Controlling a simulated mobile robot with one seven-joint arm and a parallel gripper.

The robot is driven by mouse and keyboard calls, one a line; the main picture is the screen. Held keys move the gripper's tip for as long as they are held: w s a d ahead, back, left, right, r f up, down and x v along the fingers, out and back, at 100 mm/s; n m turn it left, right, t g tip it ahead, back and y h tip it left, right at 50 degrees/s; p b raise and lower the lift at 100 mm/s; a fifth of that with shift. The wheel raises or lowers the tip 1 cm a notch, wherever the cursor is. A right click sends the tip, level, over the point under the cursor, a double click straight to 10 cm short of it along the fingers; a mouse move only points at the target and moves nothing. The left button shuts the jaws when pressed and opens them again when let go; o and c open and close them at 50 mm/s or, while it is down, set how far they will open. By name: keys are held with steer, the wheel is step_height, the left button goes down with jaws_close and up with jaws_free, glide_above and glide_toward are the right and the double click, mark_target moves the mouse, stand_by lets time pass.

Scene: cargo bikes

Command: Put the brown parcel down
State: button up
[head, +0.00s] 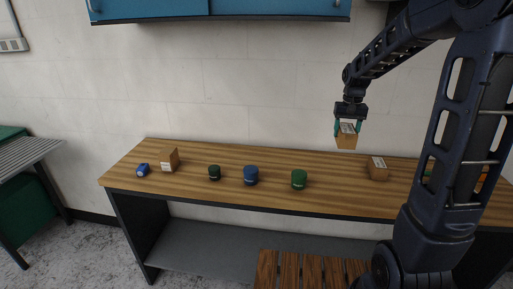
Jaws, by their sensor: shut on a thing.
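My gripper (348,125) is shut on a brown parcel (346,141) with a pale label on its upper part. It holds the parcel in the air above the back right part of the wooden workbench (220,195), against the white wall behind. The parcel appears clear of the bench top. Two other brown parcels rest on the bench: one (169,160) at the left and one (378,169) to the right of the held parcel.
A blue item (142,169), a dark green jar (214,173), a blue jar (251,175) and a green jar (299,179) stand along the bench. A slatted wooden surface (312,270) is in front. Blue cabinets (260,8) hang above. Bare bench lies between the green jar and the right parcel.

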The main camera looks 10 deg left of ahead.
steer(key=w+a+r, duration=0.2)
steer(key=w+a, duration=0.6)
steer(key=a, duration=0.6)
steer(key=w+a+r, duration=0.1)
steer(key=w+a, duration=0.6)
steer(key=a, duration=0.7)
steer(key=s+a+f, duration=0.2)
steer(key=a, duration=1.4)
steer(key=s+a+f, duration=0.1)
steer(key=a, duration=1.5)
step_height(320, 180, down, 20)
steer(key=shift+r, duration=0.1)
steer(key=o, duration=1.1)
steer(key=shift+o, duration=0.2)
step_height(320, 180, up, 12)
